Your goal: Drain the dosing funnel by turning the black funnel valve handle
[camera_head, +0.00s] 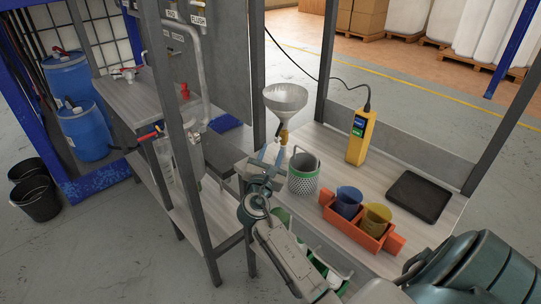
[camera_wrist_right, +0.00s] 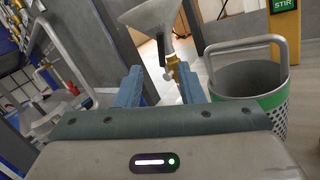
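The grey dosing funnel (camera_head: 286,97) stands upright above the far edge of the bench, with a brass-coloured valve body (camera_head: 284,136) at its stem. The funnel (camera_wrist_right: 152,14) and brass valve (camera_wrist_right: 175,70) also show in the right wrist view, ahead of my fingers. My right gripper (camera_head: 271,156) is open just below and to the left of the valve. Its blue fingers (camera_wrist_right: 160,86) are spread wide with nothing held between them. My left gripper is not in view.
A perforated metal basket (camera_head: 302,180) with a green band stands close right of my gripper. A yellow device (camera_head: 361,138), an orange caddy (camera_head: 345,226) with blue and yellow cups, and a black tray (camera_head: 419,196) are farther right. A grey frame post (camera_head: 187,150) stands left.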

